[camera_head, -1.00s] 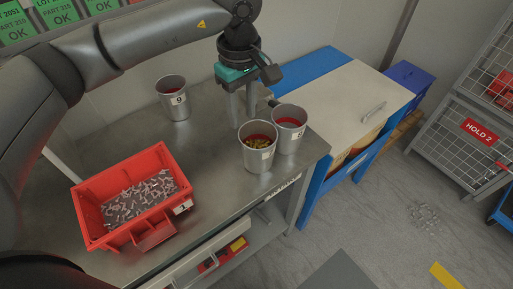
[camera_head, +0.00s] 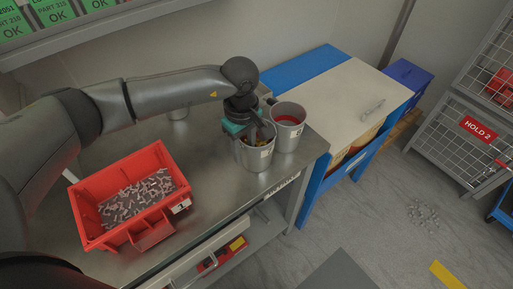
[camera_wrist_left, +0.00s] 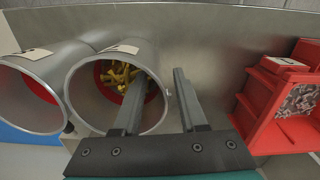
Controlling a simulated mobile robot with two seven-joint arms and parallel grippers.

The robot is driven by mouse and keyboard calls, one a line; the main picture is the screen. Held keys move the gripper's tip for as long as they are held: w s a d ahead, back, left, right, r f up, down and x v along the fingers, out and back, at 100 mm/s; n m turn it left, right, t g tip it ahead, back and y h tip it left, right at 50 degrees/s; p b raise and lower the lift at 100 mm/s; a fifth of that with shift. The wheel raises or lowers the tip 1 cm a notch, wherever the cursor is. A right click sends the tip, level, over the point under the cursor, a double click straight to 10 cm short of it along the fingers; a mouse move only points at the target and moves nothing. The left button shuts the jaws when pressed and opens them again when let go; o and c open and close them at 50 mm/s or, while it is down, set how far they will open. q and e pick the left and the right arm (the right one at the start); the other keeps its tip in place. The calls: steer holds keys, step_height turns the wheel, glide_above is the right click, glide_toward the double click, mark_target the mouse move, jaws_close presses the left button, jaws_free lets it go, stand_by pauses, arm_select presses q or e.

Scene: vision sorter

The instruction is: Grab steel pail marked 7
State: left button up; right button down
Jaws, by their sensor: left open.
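A steel pail (camera_head: 255,157) holding yellow pieces stands near the front right edge of the steel table. A second steel pail (camera_head: 288,133) with a red inside stands right beside it. Both carry pale labels whose numbers I cannot read clearly. My left gripper (camera_head: 258,131) is open over the rim of the pail with yellow pieces. In the left wrist view, one finger crosses into that pail's mouth (camera_wrist_left: 76,91) and the other is outside its wall, with a gap between. The second pail (camera_wrist_left: 24,104) is at the left there.
A red bin (camera_head: 94,220) of small metal parts stands on the table's left side. A blue-framed cabinet (camera_head: 335,95) adjoins the table at right. Bare tabletop lies between bin and pails.

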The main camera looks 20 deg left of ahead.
arm_select(q)
jaws_close()
stand_by(0.3)
steer(key=shift+s+a+f, duration=0.1)
steer(key=shift+s+f, duration=0.1)
stand_by(0.9)
steer(key=shift+w+r, duration=0.1)
